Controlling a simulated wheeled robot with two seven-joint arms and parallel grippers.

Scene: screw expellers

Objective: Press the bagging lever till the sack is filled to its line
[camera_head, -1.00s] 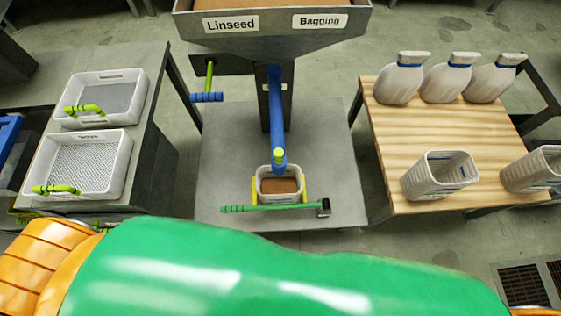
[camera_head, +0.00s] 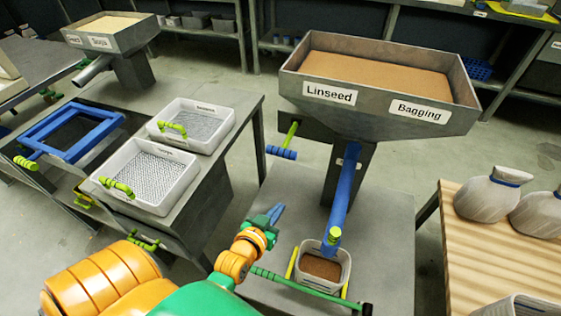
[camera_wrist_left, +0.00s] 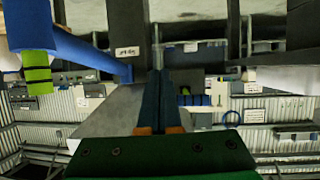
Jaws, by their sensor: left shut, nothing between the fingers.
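The hopper (camera_head: 385,85), labelled Linseed and Bagging, holds brown material. A blue spout (camera_head: 341,195) slopes down from it to an open pale sack (camera_head: 343,267) with brown material inside; its fill line cannot be made out. A lever with a yellow-green stem (camera_head: 291,135) and blue ribbed grip (camera_head: 281,152) sticks out left of the hopper. A green bar (camera_head: 300,284) crosses in front of the sack. Which one is the bagging lever is not marked. My left gripper (camera_head: 275,213) is shut and empty, left of the spout and below the blue grip. Its shut fingers (camera_wrist_left: 158,105) fill the wrist view's middle. My right gripper is out of view.
Yellow posts flank the sack on the grey stand (camera_head: 390,240). White sieve trays (camera_head: 150,177) sit on the table at left, beside a blue frame (camera_head: 70,130). Tied sacks (camera_head: 487,200) stand on the wooden table (camera_head: 465,265) at right. Another hopper (camera_head: 110,33) stands at the far left.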

